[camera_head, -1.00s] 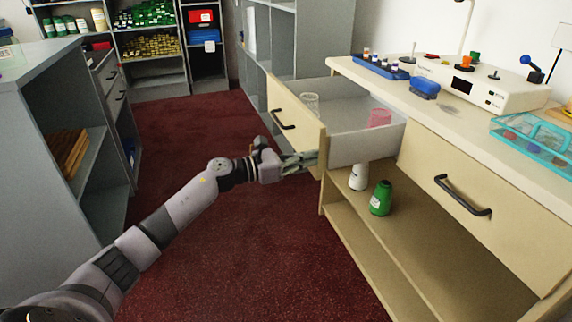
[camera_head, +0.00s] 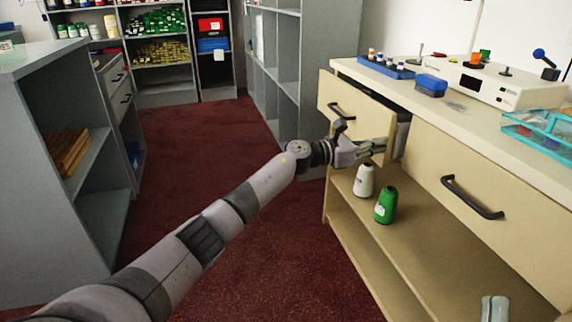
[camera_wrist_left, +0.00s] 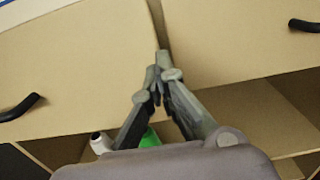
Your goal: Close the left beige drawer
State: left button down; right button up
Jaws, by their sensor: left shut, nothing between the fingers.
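The left beige drawer (camera_head: 360,118) has a black handle and stands slightly open under the counter top. A dark gap shows behind the right end of its front in the head view. Its front fills the left of the left wrist view (camera_wrist_left: 80,65). My left gripper (camera_head: 384,149) is shut and empty, with its fingertips at the right end of the drawer front, seemingly against it. In the wrist view the closed fingertips (camera_wrist_left: 162,62) lie over the seam between the two drawer fronts. The drawer's inside is hidden. My right gripper is not in view.
The right beige drawer (camera_head: 490,205) is shut. A white cone (camera_head: 364,180) and a green cone (camera_head: 386,205) stand on the shelf below. A grey object (camera_head: 495,309), cut off and unclear, shows at the bottom edge. Red floor (camera_head: 205,150) lies clear left of the counter.

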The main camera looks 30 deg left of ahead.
pick_arm(q)
jog(key=shift+x, duration=0.8)
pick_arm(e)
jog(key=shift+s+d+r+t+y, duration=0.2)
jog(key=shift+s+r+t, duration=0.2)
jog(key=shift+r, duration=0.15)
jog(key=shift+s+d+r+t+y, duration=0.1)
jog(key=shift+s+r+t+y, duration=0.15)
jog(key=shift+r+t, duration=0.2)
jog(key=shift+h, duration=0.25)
